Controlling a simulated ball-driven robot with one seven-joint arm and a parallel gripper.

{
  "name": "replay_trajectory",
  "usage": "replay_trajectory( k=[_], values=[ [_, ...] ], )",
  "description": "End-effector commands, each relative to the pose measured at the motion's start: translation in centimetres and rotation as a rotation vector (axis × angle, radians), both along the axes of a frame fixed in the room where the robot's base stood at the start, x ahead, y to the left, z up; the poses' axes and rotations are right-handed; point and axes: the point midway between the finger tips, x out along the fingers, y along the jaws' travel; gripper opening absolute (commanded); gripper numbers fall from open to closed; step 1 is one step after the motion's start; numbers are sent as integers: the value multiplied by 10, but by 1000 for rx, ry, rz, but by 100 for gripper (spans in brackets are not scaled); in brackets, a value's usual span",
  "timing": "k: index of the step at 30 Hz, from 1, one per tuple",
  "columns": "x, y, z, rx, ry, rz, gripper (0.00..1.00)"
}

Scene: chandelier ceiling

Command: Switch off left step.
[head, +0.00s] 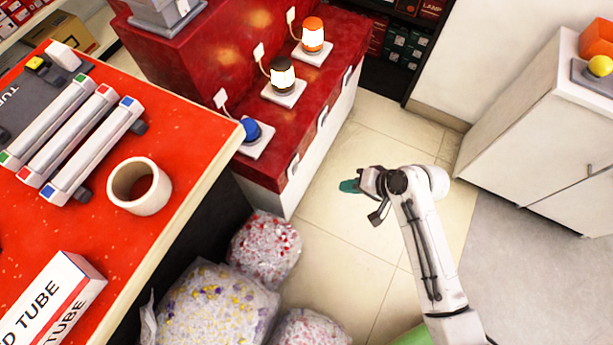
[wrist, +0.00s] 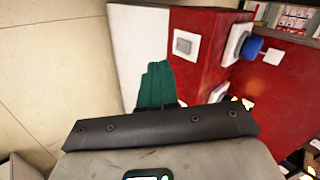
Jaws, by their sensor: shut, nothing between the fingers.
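A red stepped stand (head: 265,170) holds three lamps on white bases. The left lamp is blue (head: 251,129) and shows no glow; it also shows in the wrist view (wrist: 252,47). The dark-capped middle lamp (head: 282,76) and the orange-capped right lamp (head: 312,37) glow. Below the blue lamp, a white switch plate (head: 292,166) sits on the stand's front face; it also shows in the wrist view (wrist: 186,43). My gripper (head: 349,186), with green fingers (wrist: 156,86), is shut and empty, in front of that plate and apart from it.
More switch plates (head: 322,115) (head: 347,78) sit along the stand's front. A red-topped table (head: 150,240) with tubes stands at left. Bags (head: 265,248) lie by the stand's foot. A white cabinet (head: 545,140) is at right. The tiled floor (head: 335,240) before the stand is clear.

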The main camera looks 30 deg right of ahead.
Motion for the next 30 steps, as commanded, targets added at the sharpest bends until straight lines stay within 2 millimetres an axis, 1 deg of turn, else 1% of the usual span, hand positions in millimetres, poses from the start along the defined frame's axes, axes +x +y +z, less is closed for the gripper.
replay_trajectory(
  k=[1,4,8,18,23,30],
  values=[
    [10,-4,-17,54,-18,-58,0],
    [24,-8,-25,135,-42,-139,0],
    [31,-11,-27,183,-57,-187,0],
    [32,-10,-26,186,-57,-189,0],
    [39,-5,-34,187,-58,-187,0],
    [67,13,-62,186,-56,-185,0]
  ],
)
